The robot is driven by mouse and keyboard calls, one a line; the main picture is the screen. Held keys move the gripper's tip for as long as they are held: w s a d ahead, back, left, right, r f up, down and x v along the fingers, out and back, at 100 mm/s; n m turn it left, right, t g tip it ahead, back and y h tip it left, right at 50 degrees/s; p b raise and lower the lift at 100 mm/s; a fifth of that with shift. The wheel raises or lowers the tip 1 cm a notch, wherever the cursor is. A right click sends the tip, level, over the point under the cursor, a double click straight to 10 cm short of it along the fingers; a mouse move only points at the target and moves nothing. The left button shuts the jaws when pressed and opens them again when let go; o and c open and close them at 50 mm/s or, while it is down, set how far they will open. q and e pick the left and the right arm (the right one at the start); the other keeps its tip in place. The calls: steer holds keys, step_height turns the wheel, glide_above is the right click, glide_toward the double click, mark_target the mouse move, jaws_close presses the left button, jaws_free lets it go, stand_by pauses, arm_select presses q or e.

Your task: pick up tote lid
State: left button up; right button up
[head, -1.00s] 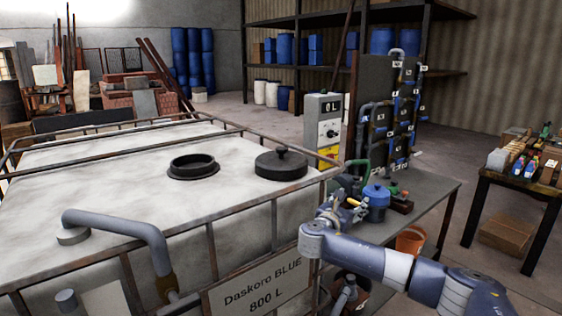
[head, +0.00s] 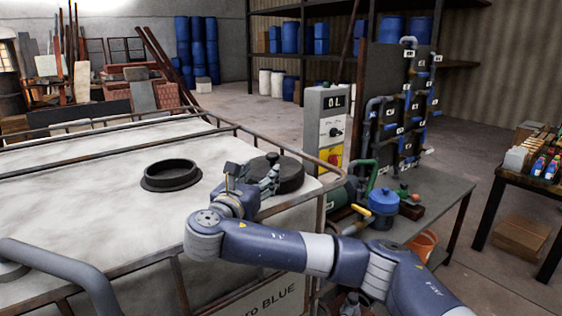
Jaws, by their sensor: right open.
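The tote lid (head: 291,174) is a black round disc. It lies on top of the white tote (head: 110,205), to the right of the tote's open black-rimmed hole (head: 171,175). My right gripper (head: 251,177) is open and empty over the tote top, at the lid's near left side. Its fingers stand apart, and one covers part of the lid. I cannot tell whether the gripper touches the lid. My left gripper is not in view.
A rusty metal cage rail (head: 282,205) runs around the tote top. A grey pipe (head: 60,262) rises at the near left. A control box (head: 327,125) stands behind the lid, and a bench with a blue pot (head: 383,203) is at the right.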

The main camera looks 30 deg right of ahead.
mark_target(271, 159)
steer(key=shift+w+d+r, duration=0.2)
steer(key=shift+w+d, duration=0.35)
steer(key=shift+w, duration=0.2)
steer(key=p+x, duration=0.2)
steer(key=x, duration=0.1)
steer(key=shift+w+d+r, duration=0.15)
steer(key=shift+w+d, duration=0.05)
steer(key=shift+w, duration=0.05)
steer(key=p+x, duration=0.1)
steer(key=x, duration=0.3)
steer(key=shift+w+d+p, duration=0.1)
steer(key=shift+w+p, duration=0.05)
steer(key=shift+p, duration=0.25)
steer(key=shift+w+d, duration=0.15)
steer(key=shift+w, duration=0.05)
steer(key=shift+d+f, duration=0.1)
steer(key=shift+f, duration=0.2)
steer(key=shift+c, duration=0.5)
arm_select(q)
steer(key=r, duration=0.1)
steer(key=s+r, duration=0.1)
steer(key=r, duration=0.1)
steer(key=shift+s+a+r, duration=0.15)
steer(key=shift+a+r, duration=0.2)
arm_select(e)
steer(key=c, duration=1.1)
